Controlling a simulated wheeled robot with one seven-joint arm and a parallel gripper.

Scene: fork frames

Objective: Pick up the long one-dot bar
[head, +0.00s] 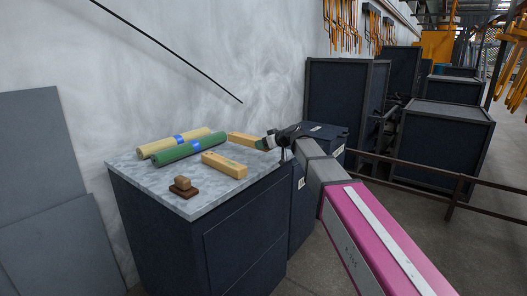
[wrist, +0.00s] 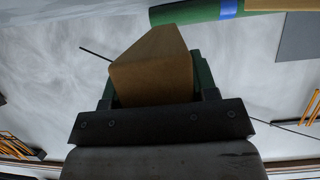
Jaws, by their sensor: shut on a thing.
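My gripper (head: 268,142) is shut on a plain wooden bar (head: 243,139) at the back right of the marbled cabinet top (head: 150,172). In the wrist view this bar (wrist: 152,78) sits between the green fingers and points away from the palm. I cannot tell whether it is clear of the top. A second wooden bar (head: 224,165) lies on the top, nearer the front right edge. Dots on the held bar cannot be made out, and marks on the lying bar are too small to read.
A green roll (head: 190,149) and a cream roll (head: 160,146), each with a blue band, lie left of the held bar. A small wooden knob on a dark brown base (head: 183,187) stands near the front edge. A dark box (head: 327,137) stands behind my arm.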

